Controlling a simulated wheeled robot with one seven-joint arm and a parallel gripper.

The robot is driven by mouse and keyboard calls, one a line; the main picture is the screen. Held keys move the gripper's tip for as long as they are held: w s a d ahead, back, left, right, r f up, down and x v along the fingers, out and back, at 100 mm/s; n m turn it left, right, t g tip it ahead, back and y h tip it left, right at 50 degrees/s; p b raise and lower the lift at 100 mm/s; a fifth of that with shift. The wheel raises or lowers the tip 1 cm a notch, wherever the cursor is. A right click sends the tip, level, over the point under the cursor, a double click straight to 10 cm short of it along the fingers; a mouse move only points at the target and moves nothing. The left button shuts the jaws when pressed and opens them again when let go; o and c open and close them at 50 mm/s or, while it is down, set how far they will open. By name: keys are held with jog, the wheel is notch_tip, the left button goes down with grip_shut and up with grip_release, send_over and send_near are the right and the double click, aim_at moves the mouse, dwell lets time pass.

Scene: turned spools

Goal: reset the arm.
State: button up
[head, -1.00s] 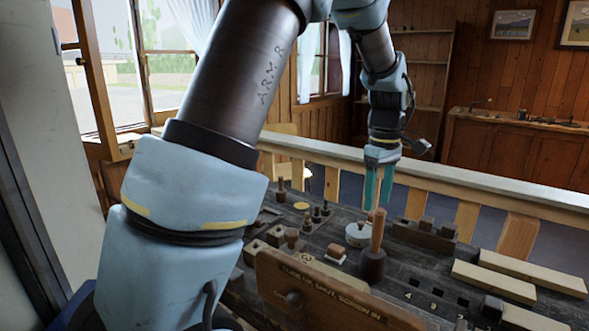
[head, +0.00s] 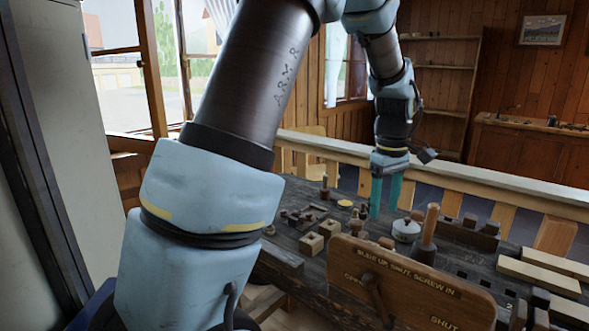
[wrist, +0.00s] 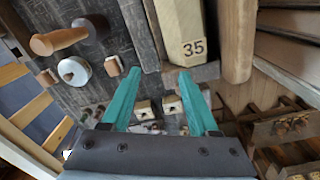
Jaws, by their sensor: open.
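My gripper (head: 385,196) has two teal fingers and hangs from my arm above the dark workbench (head: 305,215) in the head view. In the wrist view my gripper (wrist: 165,95) is open, its fingers spread apart with nothing between them. Below it in the wrist view are small wooden blocks with holes (wrist: 172,105) on the bench.
A wooden board with lettering and a lever (head: 405,285) stands at the bench's front. A white round pot (head: 406,230) sits near the fingers. A pale railing (head: 480,180) runs behind the bench. Light planks (head: 538,272) lie at right. A block marked 35 (wrist: 183,30) shows in the wrist view.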

jog(key=s+a+f+m, duration=0.1)
jog(key=s+a+m, duration=0.1)
jog(key=a, duration=0.7)
jog(key=s+a+f+m+t, duration=0.1)
jog(key=s+a, duration=0.3)
jog(key=a, duration=0.5)
jog(key=s+a+f+m, duration=0.2)
jog(key=a+m, duration=0.2)
jog(key=a, duration=0.5)
jog(key=shift+s, duration=0.4)
jog(key=shift+c, duration=0.2)
